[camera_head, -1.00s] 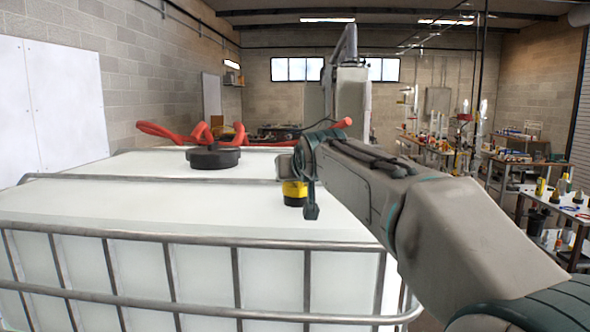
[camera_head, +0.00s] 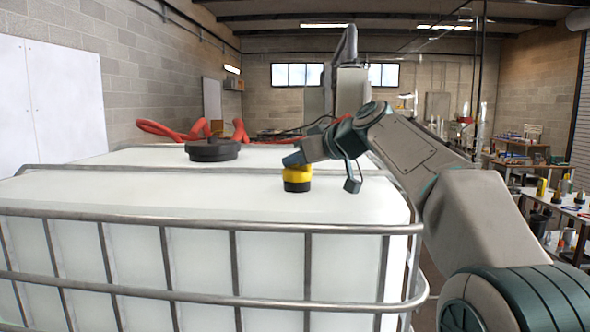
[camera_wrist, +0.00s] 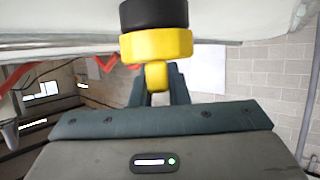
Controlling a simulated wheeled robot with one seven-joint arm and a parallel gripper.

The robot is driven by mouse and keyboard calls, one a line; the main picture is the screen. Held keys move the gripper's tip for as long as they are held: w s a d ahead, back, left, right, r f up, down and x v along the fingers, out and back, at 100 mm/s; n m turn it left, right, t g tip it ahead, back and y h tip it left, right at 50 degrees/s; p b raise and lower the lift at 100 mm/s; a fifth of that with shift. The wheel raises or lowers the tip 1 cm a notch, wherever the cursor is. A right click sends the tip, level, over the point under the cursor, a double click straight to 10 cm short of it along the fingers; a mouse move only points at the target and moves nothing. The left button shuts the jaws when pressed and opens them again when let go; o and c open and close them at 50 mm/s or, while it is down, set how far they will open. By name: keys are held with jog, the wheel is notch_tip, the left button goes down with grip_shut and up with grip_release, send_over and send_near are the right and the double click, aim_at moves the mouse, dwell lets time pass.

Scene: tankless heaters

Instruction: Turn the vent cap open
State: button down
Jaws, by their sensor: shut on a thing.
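The vent cap (camera_head: 297,176) is yellow with a black base and stands upright on the white tank top, near its right side. In the wrist view the cap (camera_wrist: 157,46) fills the top middle, black part above, with a yellow tab (camera_wrist: 157,76) sticking out toward me. My gripper (camera_wrist: 157,84) is shut on this tab, one dark finger on each side. In the head view my gripper (camera_head: 294,159) is at the upper side of the cap and partly covers it. The contact itself is small in that view.
The white tank (camera_head: 200,191) sits in a grey metal cage with a rail (camera_head: 270,226) along its front. A large black lid (camera_head: 211,150) and a red hose (camera_head: 160,130) lie farther back left. Cluttered workbenches (camera_head: 570,208) stand at the right.

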jog(key=n+g+y+p, duration=0.1)
jog(key=n+g+y, duration=0.1)
jog(key=n+g, duration=0.1)
jog(key=shift+w+d+r, duration=0.1)
jog(key=shift+w, duration=0.05)
jog(key=n+g+y+p, duration=0.1)
jog(key=n+g+p, duration=0.1)
jog(key=p, duration=0.1)
jog(key=shift+r+g, duration=0.1)
jog(key=shift+g, duration=0.2)
jog(key=shift+n+g+p, duration=1)
jog(key=shift+p, duration=0.1)
jog(key=shift+n+g+p, duration=0.4)
jog(key=shift+f+g, duration=0.3)
jog(key=c, duration=1.4)
grip_release()
jog(key=shift+r, duration=0.1)
